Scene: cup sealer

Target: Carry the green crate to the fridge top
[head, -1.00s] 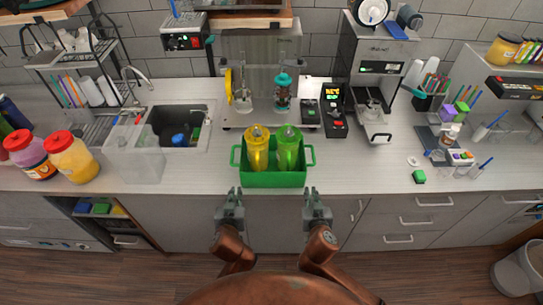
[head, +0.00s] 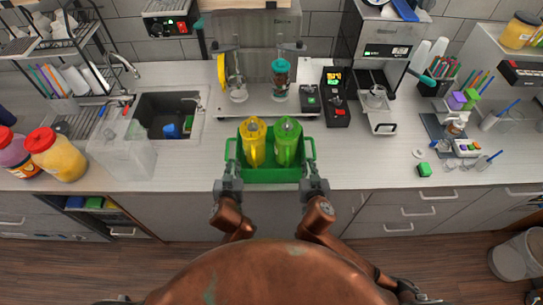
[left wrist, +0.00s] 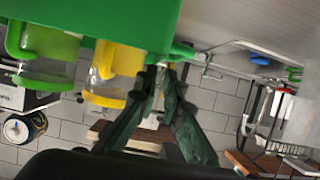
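The green crate (head: 270,175) stands on the counter near its front edge, with a yellow pitcher (head: 252,143) and a green pitcher (head: 288,143) upright in it. My left gripper (head: 228,182) is at the crate's left handle, its fingers apart with a narrow gap. In the left wrist view the crate (left wrist: 130,22) fills the top, and the gripper's fingertips (left wrist: 160,72) are close to its end. My right gripper (head: 314,180) is at the right handle with its fingers seemingly apart. Whether the fingers touch the handles is not clear. The fridge top is not identifiable.
A clear container (head: 122,150) and the sink (head: 168,115) are to the left. A small green block (head: 424,169) lies to the right. The counter beside the crate is clear on both sides.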

